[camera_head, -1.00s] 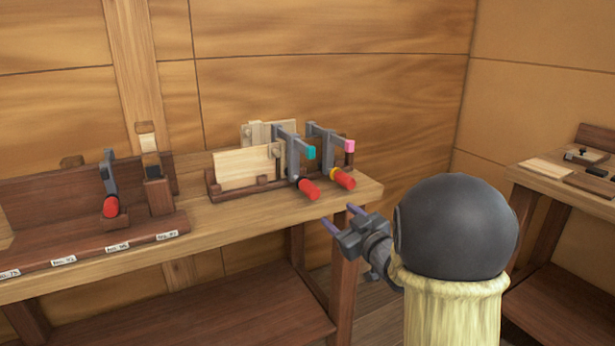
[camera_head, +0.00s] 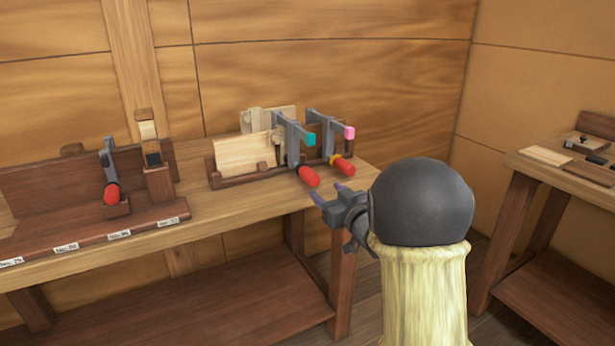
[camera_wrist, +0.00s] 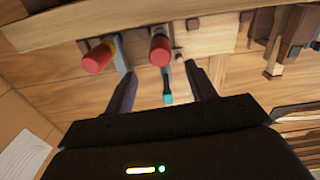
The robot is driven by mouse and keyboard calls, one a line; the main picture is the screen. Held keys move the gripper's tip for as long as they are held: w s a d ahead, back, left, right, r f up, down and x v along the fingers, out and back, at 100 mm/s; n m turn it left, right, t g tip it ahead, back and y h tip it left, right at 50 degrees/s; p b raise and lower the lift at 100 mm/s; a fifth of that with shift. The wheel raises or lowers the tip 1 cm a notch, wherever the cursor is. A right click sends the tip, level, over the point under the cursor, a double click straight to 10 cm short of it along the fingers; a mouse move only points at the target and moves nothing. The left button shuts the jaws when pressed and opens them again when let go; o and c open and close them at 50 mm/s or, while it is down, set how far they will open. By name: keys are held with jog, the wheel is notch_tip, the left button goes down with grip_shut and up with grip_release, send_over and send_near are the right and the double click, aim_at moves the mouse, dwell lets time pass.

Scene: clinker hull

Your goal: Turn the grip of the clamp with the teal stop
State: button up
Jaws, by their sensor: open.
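The clamp with the teal stop (camera_head: 310,139) stands on the bench, a grey bar clamp with a red grip (camera_head: 309,176) pointing toward me. Beside it on the right is a like clamp with a pink stop (camera_head: 349,133) and a red grip (camera_head: 342,165). My gripper (camera_head: 329,192) is open and empty, just in front of the bench, to the right of and below the teal clamp's red grip, apart from it. In the wrist view, the teal stop (camera_wrist: 168,98) and its red grip (camera_wrist: 160,50) appear between and beyond my open fingers; the other red grip (camera_wrist: 97,58) is to the left.
The clamps are at a dark wooden rack (camera_head: 232,179) holding pale boards (camera_head: 246,153). At left, another clamp with a red grip (camera_head: 112,194) stands in a labelled rack (camera_head: 90,237). A second bench (camera_head: 560,180) is at right.

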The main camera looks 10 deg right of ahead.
aim_at(307, 174)
jog(key=x, duration=1.1)
jog(key=shift+w+a+b, duration=0.1)
jog(key=shift+w+b, duration=0.2)
jog(key=shift+b, duration=0.05)
jog(key=c, duration=1)
